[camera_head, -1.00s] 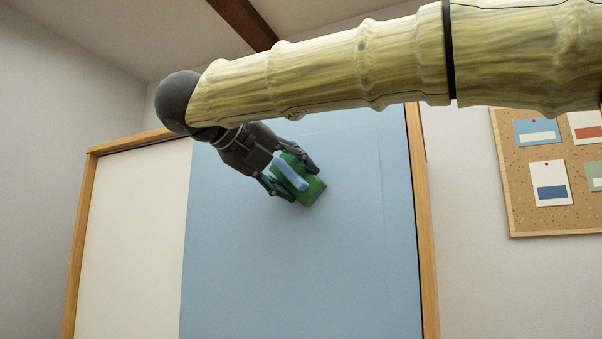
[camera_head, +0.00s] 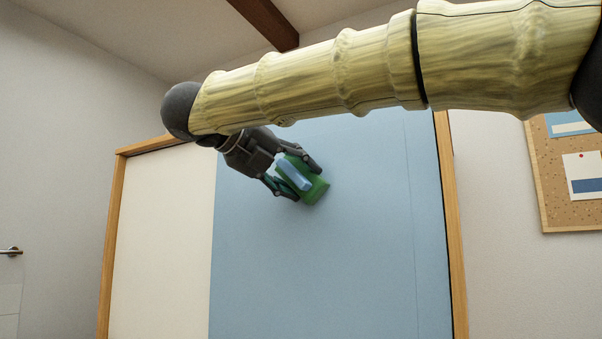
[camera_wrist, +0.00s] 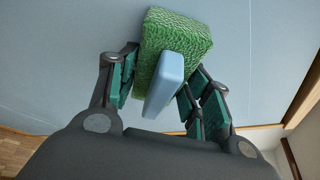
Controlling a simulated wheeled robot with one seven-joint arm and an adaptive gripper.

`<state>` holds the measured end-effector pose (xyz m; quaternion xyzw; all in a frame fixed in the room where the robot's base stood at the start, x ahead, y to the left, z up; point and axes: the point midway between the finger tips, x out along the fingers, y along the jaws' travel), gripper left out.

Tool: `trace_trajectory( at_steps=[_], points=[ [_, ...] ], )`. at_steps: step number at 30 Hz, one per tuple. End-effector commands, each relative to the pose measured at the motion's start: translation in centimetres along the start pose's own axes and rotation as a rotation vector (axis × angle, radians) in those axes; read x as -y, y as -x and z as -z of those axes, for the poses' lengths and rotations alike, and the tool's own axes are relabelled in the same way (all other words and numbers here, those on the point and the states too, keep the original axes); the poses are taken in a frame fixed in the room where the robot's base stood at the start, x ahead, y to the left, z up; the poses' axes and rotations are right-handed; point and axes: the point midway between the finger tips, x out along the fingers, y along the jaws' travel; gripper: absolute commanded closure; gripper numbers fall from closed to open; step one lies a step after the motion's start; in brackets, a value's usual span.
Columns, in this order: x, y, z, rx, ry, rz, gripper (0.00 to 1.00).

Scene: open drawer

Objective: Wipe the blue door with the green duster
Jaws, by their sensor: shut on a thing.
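The blue door (camera_head: 350,240) is a large flat panel in a wooden frame, beside a cream panel (camera_head: 165,240). The green duster (camera_head: 318,190) has a textured green pad and a light blue handle (camera_head: 293,173). My gripper (camera_head: 296,178) is shut on the duster's handle, in front of the upper left part of the blue door. In the wrist view the duster (camera_wrist: 190,28) lies between my fingers with its green pad toward the blue surface. Whether the pad touches the door I cannot tell. My arm hides part of the door's top edge.
The wooden frame (camera_head: 453,230) borders the door on the right. A cork board (camera_head: 560,205) with cards hangs on the right wall. A metal handle (camera_head: 10,251) shows at the far left. The door below my gripper is clear.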

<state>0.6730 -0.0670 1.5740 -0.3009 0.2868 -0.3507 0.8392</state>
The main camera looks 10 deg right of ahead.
Motion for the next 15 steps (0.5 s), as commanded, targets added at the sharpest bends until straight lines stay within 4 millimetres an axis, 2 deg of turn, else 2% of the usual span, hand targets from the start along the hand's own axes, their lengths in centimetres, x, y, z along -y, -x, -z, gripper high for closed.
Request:
trace_trajectory(
  at_steps=[15],
  points=[
    [-2.2, 0.9, -2.0, -0.001, 0.000, 0.000, 0.70]
  ],
)
